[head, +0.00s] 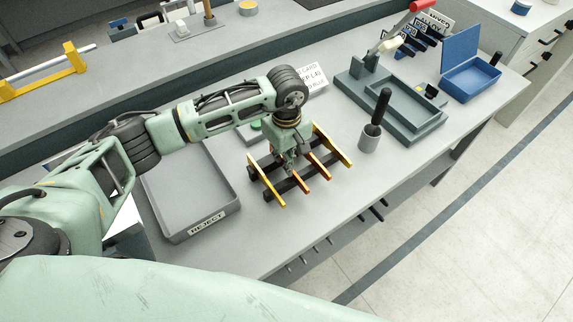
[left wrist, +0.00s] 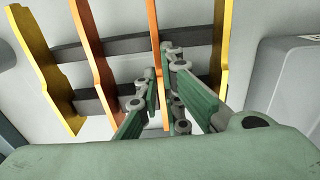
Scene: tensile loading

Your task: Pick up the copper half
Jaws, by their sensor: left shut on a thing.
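Several flat strips lie side by side across a black rack (head: 272,194): yellow ones at both outer ends and copper-orange ones between them. My left gripper (head: 291,170) points down over the rack. In the left wrist view, the left gripper (left wrist: 162,88) has its fingers on both sides of one copper half (left wrist: 156,35) and is shut on it. This copper half also shows in the head view (head: 298,184), second strip from the left, still at the rack. Another copper strip (left wrist: 88,35) and the yellow strips (left wrist: 40,65) are beside it, untouched. My right gripper is not in view.
A grey REJECT tray (head: 178,232) is left of the rack. A grey cup (head: 369,140) holding a black-handled tool, a dark fixture (head: 405,125) and an open blue box (head: 470,88) stand to the right. A white sign (head: 311,77) stands behind.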

